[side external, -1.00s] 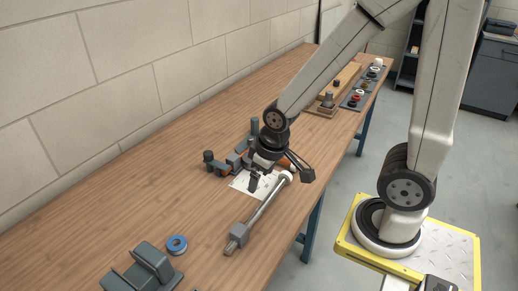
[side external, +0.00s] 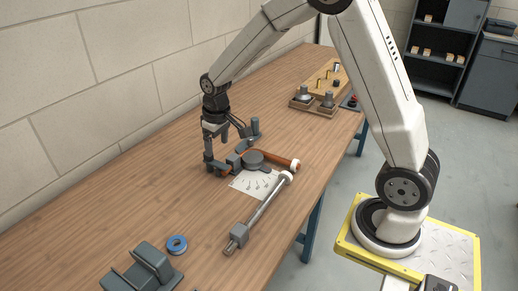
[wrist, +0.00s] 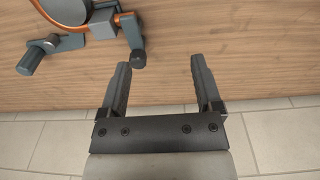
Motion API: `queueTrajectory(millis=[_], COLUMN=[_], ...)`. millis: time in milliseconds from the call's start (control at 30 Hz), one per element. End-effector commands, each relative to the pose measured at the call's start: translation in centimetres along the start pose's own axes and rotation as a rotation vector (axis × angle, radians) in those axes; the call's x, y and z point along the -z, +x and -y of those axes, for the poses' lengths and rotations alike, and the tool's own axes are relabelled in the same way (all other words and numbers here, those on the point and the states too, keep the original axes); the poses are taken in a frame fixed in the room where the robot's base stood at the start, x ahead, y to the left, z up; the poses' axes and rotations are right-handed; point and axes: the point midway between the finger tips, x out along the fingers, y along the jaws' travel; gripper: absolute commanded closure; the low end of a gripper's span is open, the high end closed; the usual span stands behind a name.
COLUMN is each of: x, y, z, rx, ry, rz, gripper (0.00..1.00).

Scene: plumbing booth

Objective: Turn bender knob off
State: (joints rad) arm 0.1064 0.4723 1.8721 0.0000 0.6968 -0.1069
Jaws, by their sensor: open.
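The grey pipe bender (side external: 254,158) with a copper tube lies on the bench, and a white sheet with markings is beside it. In the wrist view, part of the bender (wrist: 103,22) fills the upper left. A small dark knob (wrist: 138,60) at its near end shows just beyond my left fingertip, toward the gap. My gripper (side external: 214,140) is at the bender's wall side, pointing down, close above a short dark post (side external: 208,162). In the wrist view my gripper (wrist: 160,65) is open, with nothing between its fingers.
A long grey bar (side external: 262,212) lies in front of the bender. A blue ring (side external: 176,244) and a grey block fixture (side external: 148,270) are nearer. Wooden trays (side external: 325,95) stand farther back. The block wall (side external: 100,110) runs along the bench's left edge.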

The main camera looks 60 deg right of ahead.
Motion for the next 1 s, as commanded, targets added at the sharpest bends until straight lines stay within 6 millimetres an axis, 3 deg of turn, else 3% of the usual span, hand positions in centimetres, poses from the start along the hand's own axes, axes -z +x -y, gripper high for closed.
queueTrajectory(millis=[200,467,700,1000], x=[4.2,7.7,8.8,8.8], y=[1.6,3.4,4.1,4.4], z=[-2.2,-4.5,-5.4,-5.5], rx=[0.003,0.008,0.011,0.011], ry=[0.002,0.001,0.001,0.0], rz=[0.043,0.083,0.099,0.101], gripper=[0.17,0.17,0.17,0.17])
